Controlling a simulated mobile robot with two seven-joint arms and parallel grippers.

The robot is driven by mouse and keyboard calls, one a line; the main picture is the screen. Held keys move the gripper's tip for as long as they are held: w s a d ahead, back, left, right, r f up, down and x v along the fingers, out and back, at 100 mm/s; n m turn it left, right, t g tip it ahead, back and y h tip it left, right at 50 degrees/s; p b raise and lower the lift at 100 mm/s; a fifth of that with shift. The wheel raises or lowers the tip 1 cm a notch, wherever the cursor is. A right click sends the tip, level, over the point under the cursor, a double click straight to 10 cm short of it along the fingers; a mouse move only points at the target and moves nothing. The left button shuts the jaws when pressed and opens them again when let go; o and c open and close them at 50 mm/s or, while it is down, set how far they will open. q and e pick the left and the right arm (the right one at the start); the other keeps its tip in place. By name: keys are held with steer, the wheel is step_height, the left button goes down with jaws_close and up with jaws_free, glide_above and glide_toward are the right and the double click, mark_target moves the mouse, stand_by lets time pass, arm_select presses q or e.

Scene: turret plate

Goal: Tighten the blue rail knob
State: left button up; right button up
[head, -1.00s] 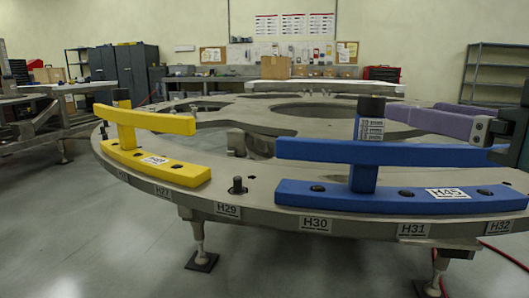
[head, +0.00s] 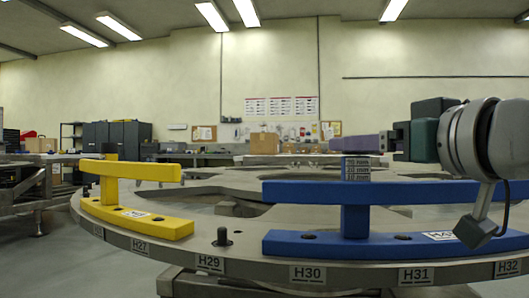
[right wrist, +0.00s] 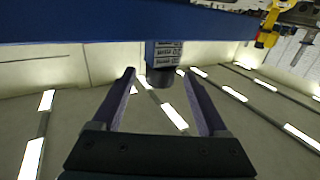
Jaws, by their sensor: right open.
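The blue rail (head: 300,190) stands at the right of the ring plate, an upper bar and a lower bar joined by a labelled post (head: 355,220). Its dark round knob (right wrist: 162,78) caps the post and shows in the right wrist view, where the scene is upside down. My right gripper (head: 345,143) reaches in from the right at the top of the post. Its purple fingers are open, one on each side of the knob with visible gaps. In the head view a finger hides the knob. My left gripper is out of view.
A yellow rail (head: 130,170) with a dark-capped post stands left on the ring plate (head: 265,272). Benches and cabinets (head: 118,140) stand well behind. The space above the plate is mostly clear.

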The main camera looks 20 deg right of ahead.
steer(key=shift+w, duration=1.2)
jaws_close()
